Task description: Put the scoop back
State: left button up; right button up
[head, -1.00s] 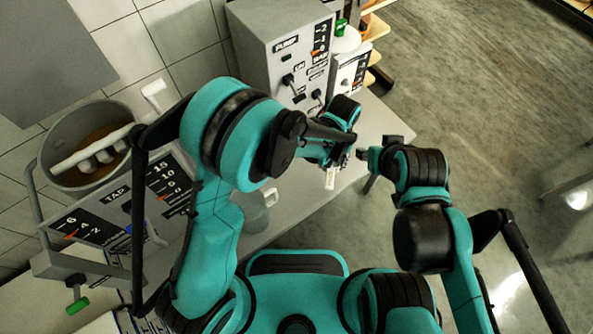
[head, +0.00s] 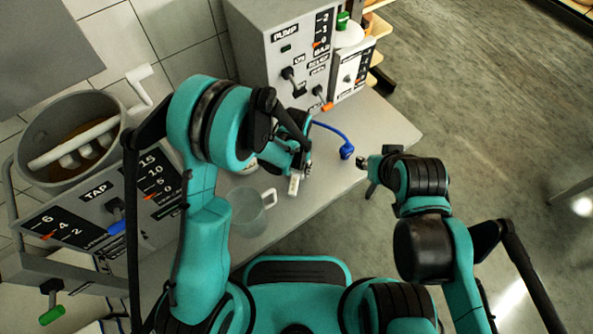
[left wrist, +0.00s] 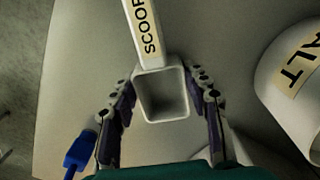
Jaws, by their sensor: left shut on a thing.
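The white scoop shows in the left wrist view (left wrist: 163,97) as a square hollow cup with a handle labelled SCOOP pointing away. My left gripper (left wrist: 160,88) is shut on the scoop, one finger at each side of its cup. In the head view, my left gripper (head: 298,168) is over the grey counter, and a small white part of the scoop (head: 293,186) shows below it. A white container labelled SALT (left wrist: 288,92) stands to the right of the scoop in the left wrist view. My right gripper (head: 365,164) is empty beyond the counter's right edge; its opening is unclear.
A clear jug (head: 250,212) stands on the counter (head: 385,128) near my left arm. A blue-handled tool or hose (head: 346,150) lies right of my left gripper. The pump box (head: 262,50) stands behind. A vat with a stirrer (head: 120,108) is at the left.

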pick_arm(q)
jog(key=shift+f, duration=0.15)
jog(key=o, duration=1.1)
jog(key=shift+o, duration=0.2)
jog(key=shift+r, duration=0.25)
notch_tip(320, 180, up, 12)
jog(key=p, duration=0.5)
jog(key=shift+p, duration=0.3)
